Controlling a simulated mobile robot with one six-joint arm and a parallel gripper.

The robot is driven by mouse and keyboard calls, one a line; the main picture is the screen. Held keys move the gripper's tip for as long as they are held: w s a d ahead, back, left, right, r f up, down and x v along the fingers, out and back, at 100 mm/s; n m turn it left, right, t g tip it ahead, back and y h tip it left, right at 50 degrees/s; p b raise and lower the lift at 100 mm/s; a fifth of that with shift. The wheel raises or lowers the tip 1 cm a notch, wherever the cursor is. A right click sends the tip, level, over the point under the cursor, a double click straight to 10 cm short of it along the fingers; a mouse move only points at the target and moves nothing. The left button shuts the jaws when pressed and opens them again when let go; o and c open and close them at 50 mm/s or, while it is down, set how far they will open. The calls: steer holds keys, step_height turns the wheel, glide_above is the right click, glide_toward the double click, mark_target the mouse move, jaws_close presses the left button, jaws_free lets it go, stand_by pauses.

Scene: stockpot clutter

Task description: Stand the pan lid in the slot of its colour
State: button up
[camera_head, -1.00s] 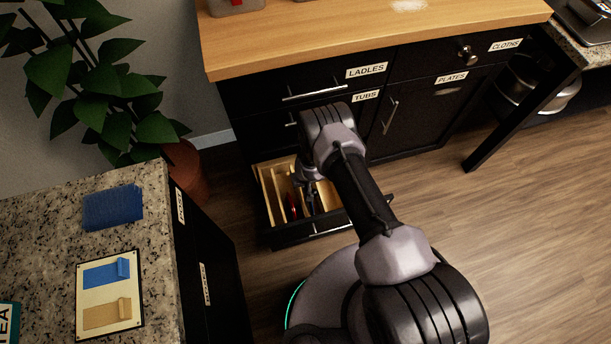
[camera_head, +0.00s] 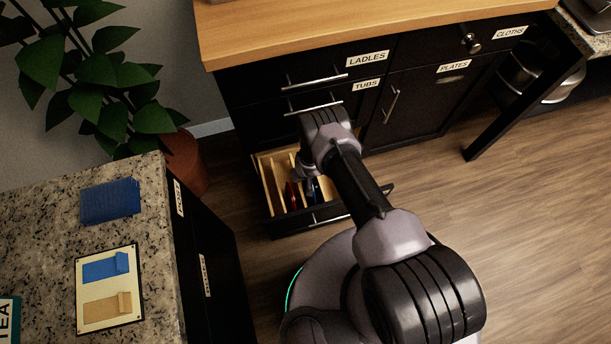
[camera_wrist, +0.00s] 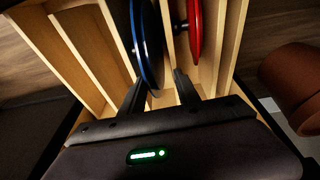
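A blue pan lid (camera_wrist: 148,45) stands on edge in a slot of the open wooden-divided drawer (camera_head: 263,183). It also shows in the head view (camera_head: 309,187), partly hidden by my arm. A red pan lid (camera_wrist: 196,30) stands upright in the slot to its right in the wrist view; its edge shows in the head view (camera_head: 293,194). My gripper (camera_wrist: 158,84) is low at the drawer. Its two fingers are apart, with the lower edge of the blue lid between them and a gap at the right finger. Contact at the left finger is unclear.
Closed drawers labelled LADLES (camera_head: 367,60) and TUBS (camera_head: 366,85) sit above the open drawer. A terracotta pot (camera_head: 187,160) is behind. The floor at right is clear.

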steer(key=p+v, duration=1)
steer(key=v, duration=0.7)
steer(key=shift+r+p, duration=0.25)
steer(key=shift+p, duration=0.1)
steer(key=shift+f, duration=0.1)
